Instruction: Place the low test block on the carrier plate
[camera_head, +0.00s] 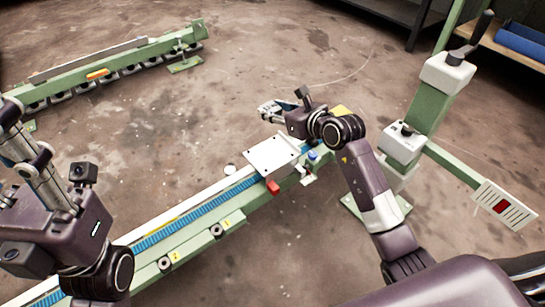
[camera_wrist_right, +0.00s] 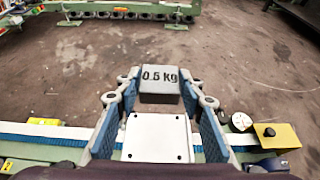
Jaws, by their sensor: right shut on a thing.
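The low test block (camera_wrist_right: 160,77) is a grey block marked "0.5 kg" in the right wrist view. My right gripper (camera_wrist_right: 160,88) is shut on it, with one blue-padded finger on each side. In the head view my right gripper (camera_head: 271,108) is beyond the carrier plate, and the block is hard to make out there. The carrier plate (camera_head: 272,153) is a white square plate with small dark holes, on the belt rail. It also shows in the right wrist view (camera_wrist_right: 157,138), bare and apart from the block. My left gripper (camera_head: 28,150) is at the left edge, its fingertips unclear.
The green rail with a blue belt (camera_head: 190,221) runs from lower left to the plate. A red part (camera_head: 272,187) sits at the plate's near corner. A yellow-topped part (camera_wrist_right: 275,136) and a round metal piece (camera_wrist_right: 240,122) stand right of the plate. A green post (camera_head: 430,105) stands farther right.

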